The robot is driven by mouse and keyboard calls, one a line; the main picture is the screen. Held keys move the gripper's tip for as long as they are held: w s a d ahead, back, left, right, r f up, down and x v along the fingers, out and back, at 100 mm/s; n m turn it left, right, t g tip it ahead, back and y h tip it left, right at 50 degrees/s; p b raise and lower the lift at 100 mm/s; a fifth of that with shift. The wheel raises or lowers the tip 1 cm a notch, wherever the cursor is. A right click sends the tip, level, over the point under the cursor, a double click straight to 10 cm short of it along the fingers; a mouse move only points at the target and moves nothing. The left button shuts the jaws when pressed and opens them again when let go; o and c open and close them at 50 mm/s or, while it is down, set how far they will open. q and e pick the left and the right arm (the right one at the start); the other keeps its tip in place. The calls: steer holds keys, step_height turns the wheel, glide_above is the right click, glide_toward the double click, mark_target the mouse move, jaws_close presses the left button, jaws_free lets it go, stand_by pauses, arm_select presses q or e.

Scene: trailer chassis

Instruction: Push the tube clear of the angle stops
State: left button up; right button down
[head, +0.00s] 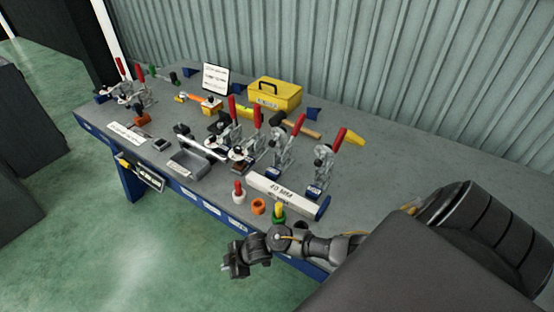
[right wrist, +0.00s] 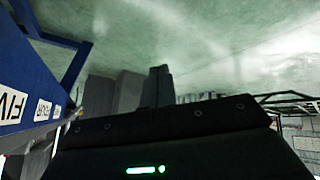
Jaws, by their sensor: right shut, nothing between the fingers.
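A pale silver tube-like bar (head: 203,146) lies among the toggle clamps at the middle of the bench in the head view. Its ends are partly hidden by clamps and dark blocks. A longer white bar with lettering (head: 283,192) lies nearer the front edge, with a blue piece (head: 323,207) at its right end. I cannot tell which small parts are the angle stops. My right gripper (head: 236,262) is shut and empty, in front of the bench edge and apart from both bars. In the right wrist view its dark body fills the lower part. My left gripper is not in view.
Red-handled toggle clamps (head: 279,150) stand around the bars. A grey tray (head: 188,163), a white-and-red piece (head: 239,193), an orange ring (head: 259,206) and a green-and-yellow piece (head: 279,213) sit near the front. A yellow toolbox (head: 275,95) stands behind. The bench's right side (head: 400,175) is clear.

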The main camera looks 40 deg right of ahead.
mark_target(279, 195)
steer(key=w+d+r+n+g+h, duration=0.1)
steer(key=w+d+r+n, duration=0.1)
steer(key=d+r+n, duration=0.1)
steer(key=w+d+r+n+g+h, duration=0.1)
steer(key=d+r+n, duration=0.2)
steer(key=d+r, duration=0.3)
steer(key=w+d+r+n+g+p, duration=0.1)
steer(key=w+d+r+n, duration=0.1)
steer(key=d+r, duration=0.3)
steer(key=shift+w+d+r+n+g+h, duration=0.1)
steer(key=shift+w+r+n+g+h, duration=0.2)
steer(key=shift+r, duration=0.35)
steer(key=shift+d+r+n+g+h, duration=0.1)
steer(key=shift+r+n, duration=0.3)
steer(key=shift+r, duration=0.25)
steer(key=s+d+r+g+h, duration=0.1)
steer(key=s+d+r+h, duration=0.15)
steer(key=d+r, duration=0.65)
steer(key=f, duration=0.4)
steer(key=d+f+p, duration=0.1)
steer(key=f, duration=0.3)
steer(key=f+p, duration=0.1)
steer(key=f, duration=0.3)
steer(key=shift+w+d+f, duration=0.2)
steer(key=shift+d, duration=0.2)
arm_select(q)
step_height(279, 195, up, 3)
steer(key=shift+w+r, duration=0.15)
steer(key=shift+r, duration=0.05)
